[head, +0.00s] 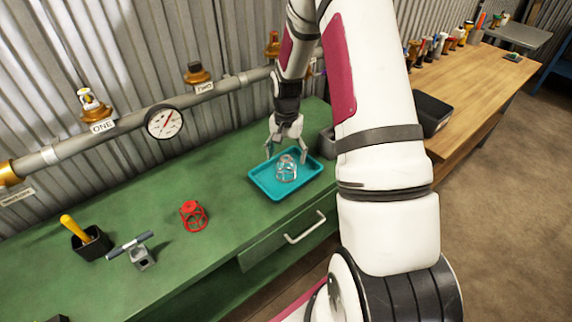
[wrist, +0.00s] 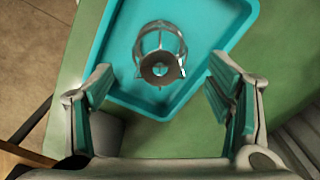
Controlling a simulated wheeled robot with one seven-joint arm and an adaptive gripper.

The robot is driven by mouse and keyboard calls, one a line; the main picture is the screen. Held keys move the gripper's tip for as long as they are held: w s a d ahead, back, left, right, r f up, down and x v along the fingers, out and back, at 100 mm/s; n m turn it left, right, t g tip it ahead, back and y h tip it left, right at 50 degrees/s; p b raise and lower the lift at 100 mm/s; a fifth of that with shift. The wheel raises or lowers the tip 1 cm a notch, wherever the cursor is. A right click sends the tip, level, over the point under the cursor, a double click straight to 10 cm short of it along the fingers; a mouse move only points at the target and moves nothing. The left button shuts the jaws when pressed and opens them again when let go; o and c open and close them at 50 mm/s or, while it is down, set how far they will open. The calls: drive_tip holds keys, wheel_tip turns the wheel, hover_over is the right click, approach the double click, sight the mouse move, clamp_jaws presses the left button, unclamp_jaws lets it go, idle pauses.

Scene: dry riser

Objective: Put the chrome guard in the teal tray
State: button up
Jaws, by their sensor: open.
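The chrome guard (head: 287,169), a small wire cage with a ring on top, stands in the teal tray (head: 262,184) on the green bench. In the wrist view the guard (wrist: 160,60) is inside the tray (wrist: 222,22), apart from the fingers. My gripper (head: 289,150) is open and empty, just behind and above the guard. In the wrist view its two fingers (wrist: 160,92) are spread wide, with the guard ahead of them and between their lines.
A red guard (head: 193,216) stands left of the tray on the green bench (head: 160,270). Further left are a grey T-handled tool (head: 141,255) and a black holder (head: 92,243) with a yellow handle. A pipe with a gauge (head: 165,122) runs along the wall behind.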

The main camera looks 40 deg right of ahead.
sight(286, 157)
wheel_tip(286, 157, up, 6)
drive_tip(key=shift+f, duration=0.1)
drive_tip(key=s+a+r+n+t+h, duration=0.1)
drive_tip(key=s+a+r+n, duration=0.25)
drive_tip(key=a+r, duration=0.45)
drive_tip(key=s+a+r+n+t, duration=0.1)
drive_tip(key=s+a+r+n, duration=0.2)
drive_tip(key=r, duration=0.8)
drive_tip(key=s+a+r+n+t, duration=0.1)
drive_tip(key=s+a+r+n, duration=0.1)
drive_tip(key=s, duration=0.6)
drive_tip(key=s+a+r+n+t+y, duration=0.1)
drive_tip(key=s+a+r+n+t, duration=0.1)
drive_tip(key=s+a+r, duration=0.3)
drive_tip(key=s+a, duration=0.2)
drive_tip(key=s, duration=0.2)
drive_tip(key=shift+s+n, duration=0.3)
drive_tip(key=shift+n, duration=0.05)
drive_tip(key=shift+c, duration=0.4)
